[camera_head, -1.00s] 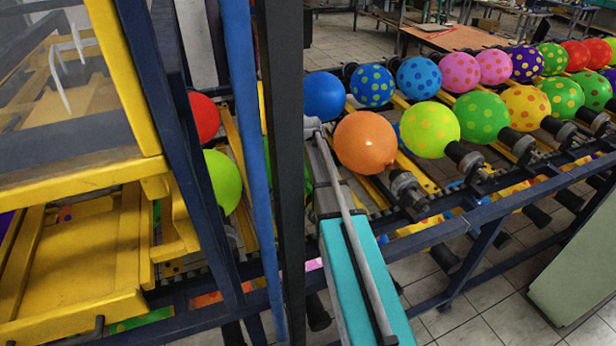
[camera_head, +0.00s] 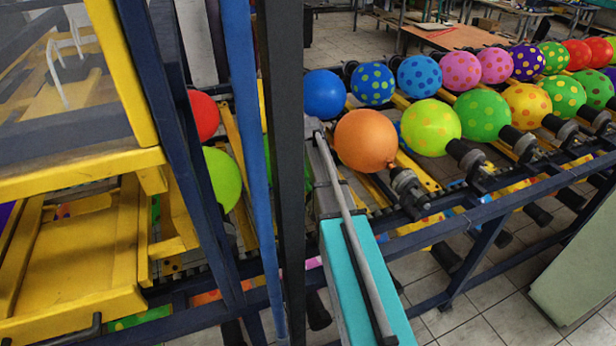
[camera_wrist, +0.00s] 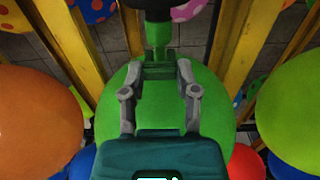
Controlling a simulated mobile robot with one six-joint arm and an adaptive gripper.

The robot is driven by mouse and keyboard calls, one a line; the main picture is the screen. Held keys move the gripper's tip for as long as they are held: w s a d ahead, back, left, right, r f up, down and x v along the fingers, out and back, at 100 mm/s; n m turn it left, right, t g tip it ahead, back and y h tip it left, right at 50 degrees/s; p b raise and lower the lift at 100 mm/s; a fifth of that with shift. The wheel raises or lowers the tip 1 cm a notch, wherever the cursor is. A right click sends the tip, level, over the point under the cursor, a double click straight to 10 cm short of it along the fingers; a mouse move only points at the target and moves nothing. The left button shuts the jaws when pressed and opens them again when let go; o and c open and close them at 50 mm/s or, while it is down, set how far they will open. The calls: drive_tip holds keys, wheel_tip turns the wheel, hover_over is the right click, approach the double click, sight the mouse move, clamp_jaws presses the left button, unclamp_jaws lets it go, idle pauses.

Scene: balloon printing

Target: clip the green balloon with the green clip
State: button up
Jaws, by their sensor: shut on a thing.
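The green balloon (camera_wrist: 158,105) fills the middle of the wrist view, with its green neck (camera_wrist: 158,38) running up to a black holder (camera_wrist: 158,8). My gripper (camera_wrist: 164,72) is over it, its two grey fingers brought in at the neck. A small green piece shows between the fingertips. It appears to be the green clip, but its edges blend with the neck and I cannot tell whether it is around the neck or beside it. In the head view the dark post hides most of this spot, and my gripper does not show there.
An orange balloon (camera_head: 365,140) and a lime balloon (camera_head: 222,180) flank the spot; they also show in the wrist view, orange (camera_wrist: 38,120) left and lime (camera_wrist: 292,112) right. Yellow rails (camera_wrist: 68,45) run close by. A dark post (camera_head: 283,150) and blue pole (camera_head: 247,140) stand in front.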

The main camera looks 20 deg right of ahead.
drive_tip(key=shift+f+b, duration=1.15)
drive_tip(key=shift+f, duration=0.05)
idle(1.3)
drive_tip(key=o, duration=1)
drive_tip(key=shift+r, duration=0.15)
wheel_tip(320, 180, up, 9)
drive_tip(key=p, duration=0.9)
drive_tip(key=shift+f, duration=0.2)
